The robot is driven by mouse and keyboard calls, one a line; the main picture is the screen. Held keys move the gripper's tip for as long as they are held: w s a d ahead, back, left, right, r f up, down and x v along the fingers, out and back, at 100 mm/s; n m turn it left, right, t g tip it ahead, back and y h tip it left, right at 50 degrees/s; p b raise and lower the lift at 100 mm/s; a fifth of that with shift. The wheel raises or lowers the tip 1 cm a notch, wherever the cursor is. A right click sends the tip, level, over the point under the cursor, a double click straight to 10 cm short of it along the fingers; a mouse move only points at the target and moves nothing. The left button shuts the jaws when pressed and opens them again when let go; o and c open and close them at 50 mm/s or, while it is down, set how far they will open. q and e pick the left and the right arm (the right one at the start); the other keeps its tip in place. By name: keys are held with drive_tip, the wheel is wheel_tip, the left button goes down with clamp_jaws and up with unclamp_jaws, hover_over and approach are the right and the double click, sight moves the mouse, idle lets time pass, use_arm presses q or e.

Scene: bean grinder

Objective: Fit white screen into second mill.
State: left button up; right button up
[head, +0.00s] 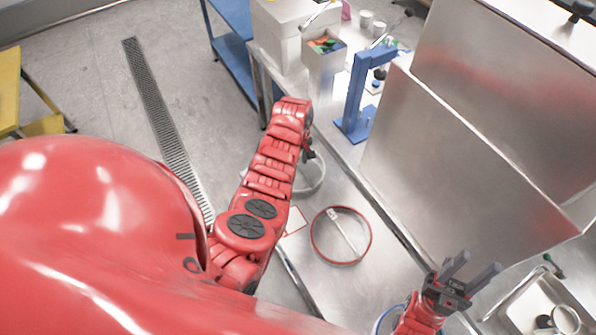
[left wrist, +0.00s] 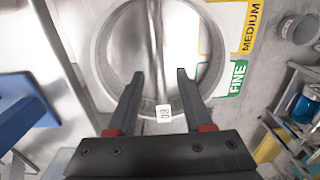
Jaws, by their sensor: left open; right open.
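A pale round screen with a grey-white rim (head: 318,181) lies on the metal bench, partly hidden by my left arm. In the left wrist view the pale screen's rim (left wrist: 101,50) forms a large ring with a bar across it and a small white tag (left wrist: 164,112) on its near edge. My left gripper (left wrist: 160,74) is open, its fingers on either side of the tag; contact with the rim cannot be told. In the head view it (head: 310,155) is mostly hidden. My right gripper (head: 471,268) is open and empty at lower right. I cannot tell which thing is the second mill.
A red-rimmed screen (head: 369,237) lies nearer on the bench; a blue-rimmed ring (head: 379,322) is partly hidden by my right arm. Green FINE (left wrist: 238,78) and yellow MEDIUM (left wrist: 252,27) labels lie beside the pale screen. A blue stand (head: 357,95) and tall steel panels (head: 440,160) border the bench.

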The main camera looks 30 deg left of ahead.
use_arm(q)
drive_tip(key=shift+f, duration=0.1)
clamp_jaws()
idle(0.3)
idle(1.2)
